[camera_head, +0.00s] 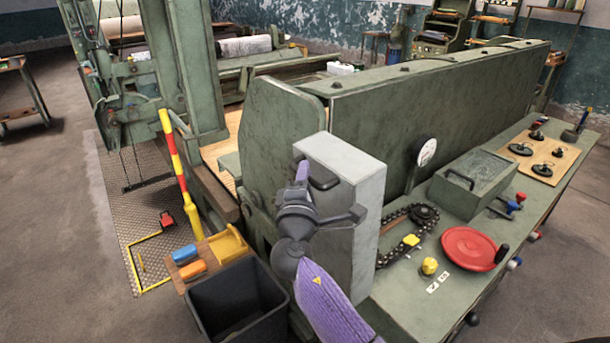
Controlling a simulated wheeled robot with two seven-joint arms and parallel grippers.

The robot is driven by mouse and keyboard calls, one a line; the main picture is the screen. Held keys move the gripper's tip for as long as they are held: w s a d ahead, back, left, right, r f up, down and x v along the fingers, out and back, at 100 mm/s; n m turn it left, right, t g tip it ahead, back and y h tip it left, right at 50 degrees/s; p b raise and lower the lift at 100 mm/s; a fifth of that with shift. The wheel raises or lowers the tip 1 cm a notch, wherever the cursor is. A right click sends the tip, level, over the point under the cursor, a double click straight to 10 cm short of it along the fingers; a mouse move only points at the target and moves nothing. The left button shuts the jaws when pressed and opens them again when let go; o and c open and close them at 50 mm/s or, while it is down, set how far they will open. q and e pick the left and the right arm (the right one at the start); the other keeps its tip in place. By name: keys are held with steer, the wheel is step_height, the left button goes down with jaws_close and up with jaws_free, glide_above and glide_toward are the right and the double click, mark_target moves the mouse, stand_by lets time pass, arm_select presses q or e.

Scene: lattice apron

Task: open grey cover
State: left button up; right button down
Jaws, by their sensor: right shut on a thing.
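The grey cover (358,163) is a tall, light grey box standing upright against the end of the green machine, at the near left end of the bench. It has a dark handle (323,179) high on its left face. My right gripper (303,172), on a purple arm from below, is at that face and shut on the handle. The gripper and wrist hide part of the handle and the lower face. No gap shows around the cover from here. My left gripper is not in view.
A black bin (235,300) and a wooden tray with coloured blocks (208,260) stand left of my gripper.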

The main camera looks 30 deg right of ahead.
mark_target(337, 159)
stand_by(0.9)
steer(key=shift+d+r+p, duration=0.4)
steer(key=shift+d+p, duration=0.15)
steer(key=shift+d, duration=0.05)
steer(key=shift+d+r+p, duration=0.35)
steer(key=shift+d+p, duration=0.15)
steer(key=shift+d, duration=0.05)
steer(key=shift+m+g, duration=0.4)
steer(key=d, duration=0.5)
steer(key=shift+w+d+r, duration=0.25)
steer(key=shift+w+r, duration=0.05)
steer(key=shift+r, duration=0.05)
steer(key=c, duration=0.6)
jaws_free()
steer(key=v, duration=1)
steer(key=shift+s, duration=0.1)
